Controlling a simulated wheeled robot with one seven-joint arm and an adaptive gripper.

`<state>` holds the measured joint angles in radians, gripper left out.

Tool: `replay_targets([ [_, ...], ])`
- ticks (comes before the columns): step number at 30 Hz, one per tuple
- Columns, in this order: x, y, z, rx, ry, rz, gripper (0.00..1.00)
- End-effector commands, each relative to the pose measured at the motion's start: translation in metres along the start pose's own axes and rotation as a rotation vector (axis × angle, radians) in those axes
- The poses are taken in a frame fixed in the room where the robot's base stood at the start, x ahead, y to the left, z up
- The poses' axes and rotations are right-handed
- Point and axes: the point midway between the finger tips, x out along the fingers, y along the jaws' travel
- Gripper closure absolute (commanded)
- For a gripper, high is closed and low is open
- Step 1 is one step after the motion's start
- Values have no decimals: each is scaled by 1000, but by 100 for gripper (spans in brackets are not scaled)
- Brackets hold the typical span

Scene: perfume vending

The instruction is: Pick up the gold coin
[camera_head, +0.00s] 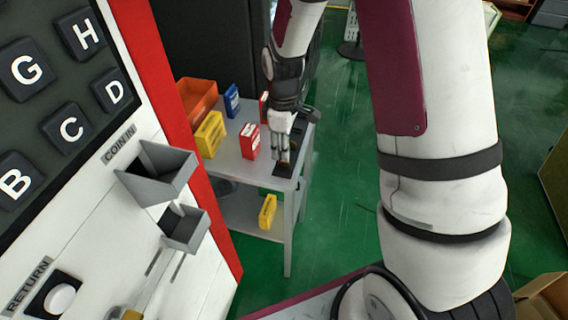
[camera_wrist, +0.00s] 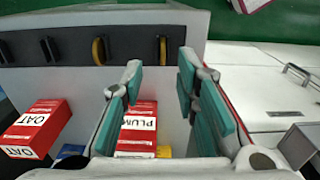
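The gold coin (camera_wrist: 98,50) stands on edge in a dark holder on the grey table, in the upper left of the wrist view. In the head view my gripper (camera_head: 281,150) is over the front right of the table and partly hides the holder (camera_head: 285,170).
A red box (camera_head: 250,141), a yellow box (camera_head: 209,134), a blue box (camera_head: 232,100) and an orange bin (camera_head: 197,98) stand on the grey table (camera_head: 228,160). A yellow box (camera_head: 267,212) is on the lower shelf. The vending machine with its coin inlet (camera_head: 158,172) is at left.

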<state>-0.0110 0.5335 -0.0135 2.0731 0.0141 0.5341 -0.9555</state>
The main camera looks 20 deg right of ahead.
Motion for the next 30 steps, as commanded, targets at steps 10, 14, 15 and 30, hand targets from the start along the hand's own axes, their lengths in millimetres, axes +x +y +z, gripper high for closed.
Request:
replay_targets([
  [10, 44, -4, 0, 0, -2, -2, 72],
  [14, 46, -3, 0, 0, -1, 0, 72],
  [15, 46, -3, 0, 0, -1, 0, 72],
  [30, 46, -3, 0, 0, -1, 0, 100],
])
